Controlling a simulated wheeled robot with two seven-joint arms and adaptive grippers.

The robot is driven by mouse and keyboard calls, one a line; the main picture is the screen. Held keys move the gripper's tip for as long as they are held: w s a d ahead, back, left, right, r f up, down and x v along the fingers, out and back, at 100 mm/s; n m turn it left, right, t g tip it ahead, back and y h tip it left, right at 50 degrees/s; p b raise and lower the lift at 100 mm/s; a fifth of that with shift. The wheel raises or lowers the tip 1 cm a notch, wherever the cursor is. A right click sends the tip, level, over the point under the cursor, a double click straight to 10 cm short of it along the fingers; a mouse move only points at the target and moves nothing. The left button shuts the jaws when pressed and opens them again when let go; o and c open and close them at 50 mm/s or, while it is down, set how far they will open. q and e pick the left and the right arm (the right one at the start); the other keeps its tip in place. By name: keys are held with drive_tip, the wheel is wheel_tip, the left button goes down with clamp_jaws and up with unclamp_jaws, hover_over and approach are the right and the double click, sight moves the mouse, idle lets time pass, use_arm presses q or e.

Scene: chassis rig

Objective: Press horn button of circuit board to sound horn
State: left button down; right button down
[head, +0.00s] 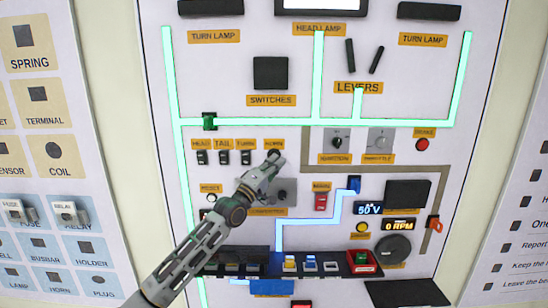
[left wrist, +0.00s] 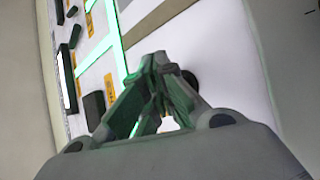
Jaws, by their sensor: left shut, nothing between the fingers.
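The circuit board (head: 232,75) is an upright white panel with lit green tracks. A row of small black switches sits left of centre, under labels that appear to read HEAD, TAIL, TURN and HORN. The horn label (head: 273,143) is at the right end of that row. My left gripper (head: 275,158) is shut and empty, with its tips just below the horn label. The horn button itself is hidden behind the tips, and I cannot tell whether they touch it. In the left wrist view the shut fingers (left wrist: 158,62) point towards the panel. My right gripper is out of view.
A round red button (head: 422,144) is at the right. A red switch (head: 321,201), a 50 V display (head: 369,209) and a 0 RPM display (head: 398,224) sit lower. A dark ledge with coloured parts runs along the bottom.

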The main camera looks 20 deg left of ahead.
use_arm(q)
drive_tip(key=shift+w+a+b, duration=0.25)
drive_tip(key=shift+w+b, duration=0.35)
drive_tip(key=shift+w, duration=0.2)
idle(1.2)
drive_tip(key=shift+s, duration=0.15)
drive_tip(key=shift+s+d+p, duration=0.25)
drive_tip(key=shift+s+p, duration=0.45)
idle(0.5)
drive_tip(key=shift+s+d+p, duration=0.25)
drive_tip(key=shift+s+p, duration=0.35)
drive_tip(key=shift+s, duration=0.2)
drive_tip(key=shift+s+d+p, duration=0.2)
drive_tip(key=shift+s+p, duration=0.4)
drive_tip(key=shift+s, duration=0.2)
drive_tip(key=shift+s+d+p, duration=0.25)
drive_tip(key=shift+s+p, duration=0.35)
drive_tip(key=shift+s, duration=0.2)
